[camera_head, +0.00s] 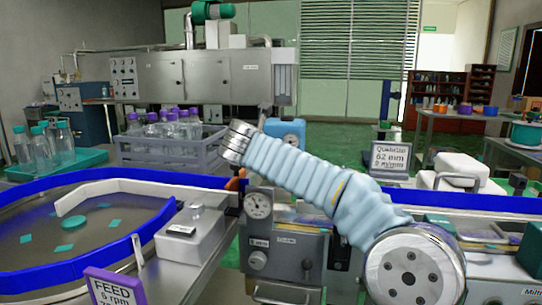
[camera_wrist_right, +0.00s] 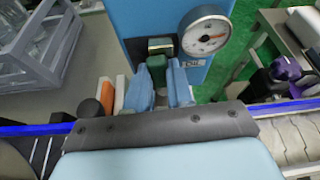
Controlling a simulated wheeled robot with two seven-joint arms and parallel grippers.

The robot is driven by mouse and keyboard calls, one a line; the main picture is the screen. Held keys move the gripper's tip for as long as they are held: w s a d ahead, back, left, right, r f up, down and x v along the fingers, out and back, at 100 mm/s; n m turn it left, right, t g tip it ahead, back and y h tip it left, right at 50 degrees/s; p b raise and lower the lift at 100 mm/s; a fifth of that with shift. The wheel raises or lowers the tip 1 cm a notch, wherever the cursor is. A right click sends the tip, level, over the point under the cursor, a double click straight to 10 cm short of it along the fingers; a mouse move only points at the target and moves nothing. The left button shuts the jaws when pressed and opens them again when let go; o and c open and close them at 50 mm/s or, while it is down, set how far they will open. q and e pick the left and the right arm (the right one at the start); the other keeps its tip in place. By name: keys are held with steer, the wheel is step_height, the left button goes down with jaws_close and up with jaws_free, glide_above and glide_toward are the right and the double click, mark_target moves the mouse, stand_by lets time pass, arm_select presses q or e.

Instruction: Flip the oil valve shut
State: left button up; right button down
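The oil valve shows in the right wrist view as a small green handle (camera_wrist_right: 162,66) under a brass-coloured fitting, on a blue panel (camera_wrist_right: 150,17) with a round gauge (camera_wrist_right: 204,32) and a label at its right. In the head view, a blue housing (camera_head: 286,126) stands behind my right arm; the valve handle cannot be made out there. My right gripper's two blue fingers (camera_wrist_right: 167,85) are at the handle, one on either side of its lower end. Whether they press on it is unclear. In the head view these fingers are hidden behind my wrist. My left gripper is not in view.
A grey crate of purple-capped bottles (camera_head: 172,150) stands behind the blue-railed conveyor (camera_head: 120,275). A gauge unit (camera_head: 258,205) stands in front, below my right arm. A display sign (camera_head: 390,161) stands at the right.

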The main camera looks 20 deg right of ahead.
steer(key=shift+w+a+f+n+g+h+p, duration=0.15)
steer(key=shift+w+a+n+g+h+p, duration=0.15)
steer(key=shift+n+h, duration=0.35)
steer(key=shift+w+a+f+n+g+h+p, duration=0.25)
steer(key=shift+a+n+h+p, duration=0.15)
steer(key=shift+n, duration=0.5)
steer(key=shift+w+a+f+n+g+h+p, duration=0.1)
steer(key=shift+w+a+n+g+h+p, duration=0.25)
steer(key=shift+n, duration=0.4)
steer(key=shift+s, duration=0.15)
steer(key=c, duration=1.3)
jaws_free()
steer(key=shift+a, duration=0.1)
